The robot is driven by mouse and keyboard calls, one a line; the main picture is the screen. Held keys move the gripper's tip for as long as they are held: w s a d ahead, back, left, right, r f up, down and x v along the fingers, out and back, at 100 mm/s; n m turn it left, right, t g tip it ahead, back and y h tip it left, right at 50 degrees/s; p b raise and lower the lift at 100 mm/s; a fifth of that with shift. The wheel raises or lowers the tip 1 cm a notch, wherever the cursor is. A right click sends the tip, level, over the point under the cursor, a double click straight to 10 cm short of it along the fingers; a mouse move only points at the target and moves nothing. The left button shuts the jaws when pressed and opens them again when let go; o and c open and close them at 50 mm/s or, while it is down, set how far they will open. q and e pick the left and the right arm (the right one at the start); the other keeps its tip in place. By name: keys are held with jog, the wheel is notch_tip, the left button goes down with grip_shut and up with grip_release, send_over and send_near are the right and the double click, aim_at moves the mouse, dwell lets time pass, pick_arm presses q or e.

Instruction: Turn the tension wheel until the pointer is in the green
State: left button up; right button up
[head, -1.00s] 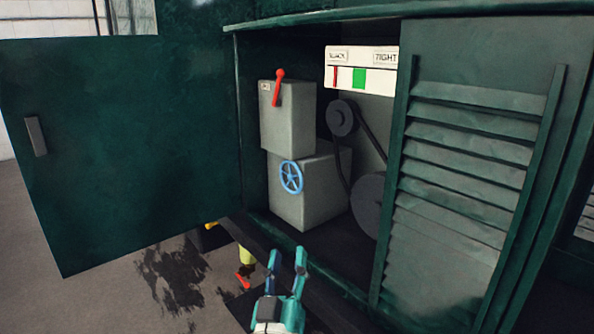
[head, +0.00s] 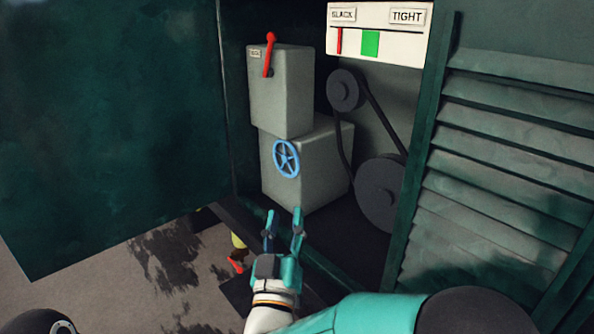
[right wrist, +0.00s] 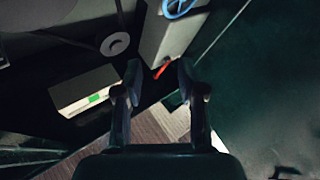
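The blue tension wheel (head: 286,159) is on the front of the lower grey box (head: 325,165) in the open cabinet. The gauge (head: 385,52) above reads SLACK at left and TIGHT at right. Its red pointer (head: 339,41) stands at the slack end, left of the green zone (head: 370,43). My right gripper (head: 284,213) is open and empty, below the wheel and apart from it in the picture. In the right wrist view, the wheel (right wrist: 180,8) shows at the top edge beyond the open fingers (right wrist: 160,75). My left gripper is not in view.
A red lever (head: 268,55) is on the upper grey box (head: 282,88). Belt pulleys (head: 380,195) are right of the wheel. The open door (head: 110,120) stands at left, and a louvred panel (head: 490,170) bounds the right. A yellow and red item is low behind the gripper.

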aim_at(296, 166)
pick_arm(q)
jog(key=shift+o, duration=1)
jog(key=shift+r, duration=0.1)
pick_arm(e)
jog(key=w+d+p, duration=0.1)
jog(key=w, duration=0.4)
jog(key=w+d+r+p, duration=0.1)
jog(key=w, duration=0.4)
jog(key=w+d+p, duration=0.1)
jog(key=w+p, duration=0.1)
jog(key=w, duration=0.3)
jog(key=shift+r, duration=0.2)
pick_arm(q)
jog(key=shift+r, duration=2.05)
pick_arm(e)
jog(key=shift+w+r, duration=0.2)
jog(key=shift+w, duration=0.45)
grip_shut()
